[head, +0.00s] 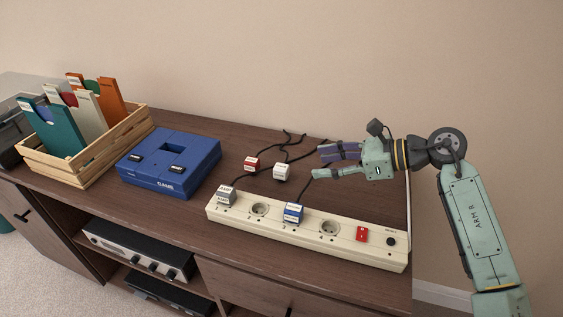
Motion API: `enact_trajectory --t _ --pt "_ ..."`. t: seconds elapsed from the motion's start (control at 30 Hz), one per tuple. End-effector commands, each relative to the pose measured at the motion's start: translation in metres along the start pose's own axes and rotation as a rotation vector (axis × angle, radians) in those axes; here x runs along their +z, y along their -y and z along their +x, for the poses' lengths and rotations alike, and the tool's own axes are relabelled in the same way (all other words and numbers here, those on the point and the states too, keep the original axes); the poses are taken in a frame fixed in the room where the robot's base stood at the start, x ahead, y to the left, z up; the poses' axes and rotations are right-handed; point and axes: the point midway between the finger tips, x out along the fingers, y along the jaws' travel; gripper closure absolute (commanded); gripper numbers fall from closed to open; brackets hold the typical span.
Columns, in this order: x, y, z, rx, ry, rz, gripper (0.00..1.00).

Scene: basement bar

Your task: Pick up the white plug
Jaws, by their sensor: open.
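A white plug (281,171) with a dark cable lies loose on the brown cabinet top, behind a cream power strip (375,255). A red plug (251,163) lies just to its left. A grey plug (226,195) and a blue plug (293,212) sit in sockets of the strip. My gripper (318,163) is open and empty, to the right of the white plug and apart from it. Its fingers point left, above the cabinet top behind the strip.
A blue game console (170,162) stands left of the plugs. A wooden crate (85,165) with several coloured sleeves stands further left. Dark cables (290,145) run behind the plugs near the wall. The strip has a red switch (362,234) at its right.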

Motion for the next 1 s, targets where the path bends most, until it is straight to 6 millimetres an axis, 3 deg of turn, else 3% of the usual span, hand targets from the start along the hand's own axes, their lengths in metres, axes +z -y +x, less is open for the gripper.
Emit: enact_trajectory --t 0.2,0.47,0.7,1.0 --pt "0.004 -0.002 0.035 0.005 0.004 0.0 0.52" --pt "0.006 -0.003 0.057 0.005 0.005 0.001 0.52" --pt "0.007 -0.005 0.092 0.004 0.006 0.0 0.52" --pt "0.003 -0.004 0.1 0.002 0.004 -0.001 0.52"
